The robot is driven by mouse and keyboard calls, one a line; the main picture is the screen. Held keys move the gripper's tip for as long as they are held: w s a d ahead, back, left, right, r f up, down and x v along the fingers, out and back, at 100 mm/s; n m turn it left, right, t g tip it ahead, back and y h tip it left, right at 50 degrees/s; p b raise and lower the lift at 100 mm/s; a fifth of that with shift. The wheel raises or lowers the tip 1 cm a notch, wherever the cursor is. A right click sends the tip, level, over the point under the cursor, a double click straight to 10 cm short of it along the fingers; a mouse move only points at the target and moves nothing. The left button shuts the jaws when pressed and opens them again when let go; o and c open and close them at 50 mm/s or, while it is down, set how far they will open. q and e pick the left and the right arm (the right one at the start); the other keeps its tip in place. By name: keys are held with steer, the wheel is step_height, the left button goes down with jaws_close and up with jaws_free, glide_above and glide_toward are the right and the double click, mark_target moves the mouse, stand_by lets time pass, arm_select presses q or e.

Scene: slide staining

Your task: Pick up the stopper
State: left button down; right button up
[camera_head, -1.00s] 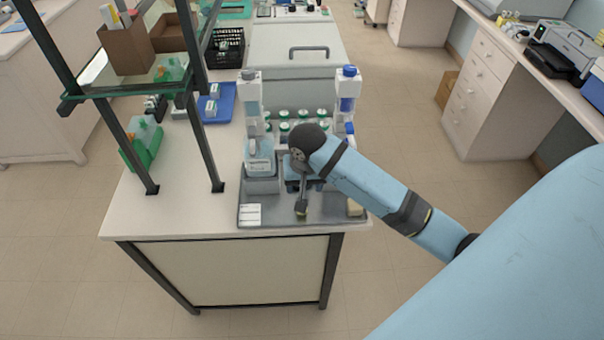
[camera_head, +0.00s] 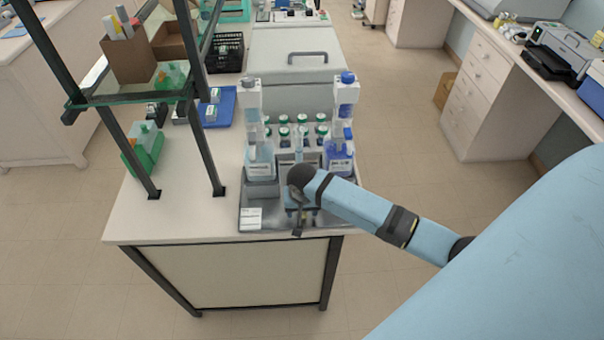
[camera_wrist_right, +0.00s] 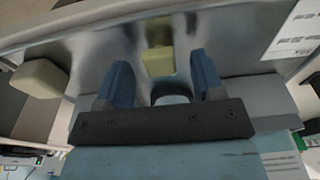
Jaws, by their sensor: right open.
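My right gripper (camera_head: 297,228) reaches down over the front part of the metal tray (camera_head: 325,222), largely hidden by its wrist. In the right wrist view its two blue fingers (camera_wrist_right: 160,66) are apart. A small pale yellow block (camera_wrist_right: 159,58), which may be the stopper, shows between and beyond the fingertips. A gap to either finger is visible, and nothing is gripped. The stopper cannot be made out in the head view. My left gripper is not in view.
A cream block (camera_wrist_right: 39,78) lies left in the wrist view.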

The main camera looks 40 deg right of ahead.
steer(key=shift+w+f, duration=0.1)
steer(key=shift+f, duration=0.3)
steer(key=shift+c, duration=0.4)
steer(key=c, duration=0.9)
steer(key=shift+r, duration=0.1)
